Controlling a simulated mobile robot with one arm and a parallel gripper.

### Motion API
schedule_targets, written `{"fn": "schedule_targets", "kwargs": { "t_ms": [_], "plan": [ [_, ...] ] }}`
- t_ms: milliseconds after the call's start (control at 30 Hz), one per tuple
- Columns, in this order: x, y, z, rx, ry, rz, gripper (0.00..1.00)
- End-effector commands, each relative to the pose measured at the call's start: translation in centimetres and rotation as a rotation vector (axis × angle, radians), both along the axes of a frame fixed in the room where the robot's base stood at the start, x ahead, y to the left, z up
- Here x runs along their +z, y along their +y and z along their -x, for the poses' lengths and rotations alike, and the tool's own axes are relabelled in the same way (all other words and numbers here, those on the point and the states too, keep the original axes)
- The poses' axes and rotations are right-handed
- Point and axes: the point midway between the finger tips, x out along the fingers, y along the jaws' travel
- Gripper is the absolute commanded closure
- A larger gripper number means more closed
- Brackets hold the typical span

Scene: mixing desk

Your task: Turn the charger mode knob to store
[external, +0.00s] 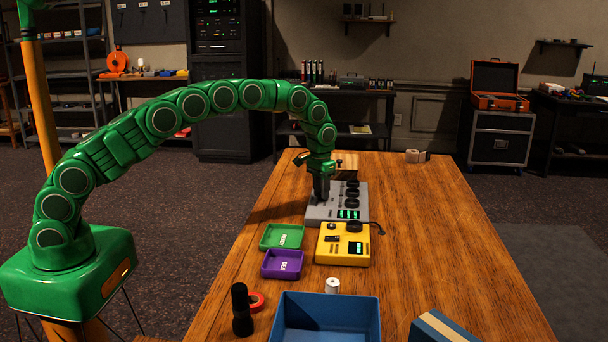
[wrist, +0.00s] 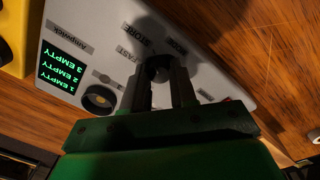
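The grey charger (external: 318,212) lies on the wooden desk in the external view, with a green-lit display and dark round bays. In the wrist view the charger (wrist: 100,28) shows its display (wrist: 60,70) reading 1, 2 and 3 EMPTY. The dark mode knob (wrist: 158,66) has FAST and STORE printed near it; its pointer is too dark to read. My gripper (wrist: 163,78) points down, a finger on each side of the knob, seemingly closed on it. In the external view my gripper (external: 321,196) is over the charger's left part and hides the knob.
The desk (external: 450,230) is clear to the right.

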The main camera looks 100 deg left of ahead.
Motion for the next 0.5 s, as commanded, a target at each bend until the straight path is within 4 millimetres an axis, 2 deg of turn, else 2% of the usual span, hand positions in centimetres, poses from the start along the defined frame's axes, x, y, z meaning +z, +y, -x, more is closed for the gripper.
{"fn": "schedule_targets", "kwargs": {
  "t_ms": [33, 100, 500],
  "plan": [
    [0.01, 0.0, 0.0, 0.0, 0.0, 0.0, 0.92],
    [0.01, -0.01, 0.01, 0.0, 0.0, 0.0, 1.0],
    [0.04, -0.03, 0.03, 0.116, 0.0, 0.001, 1.0]
  ]
}}
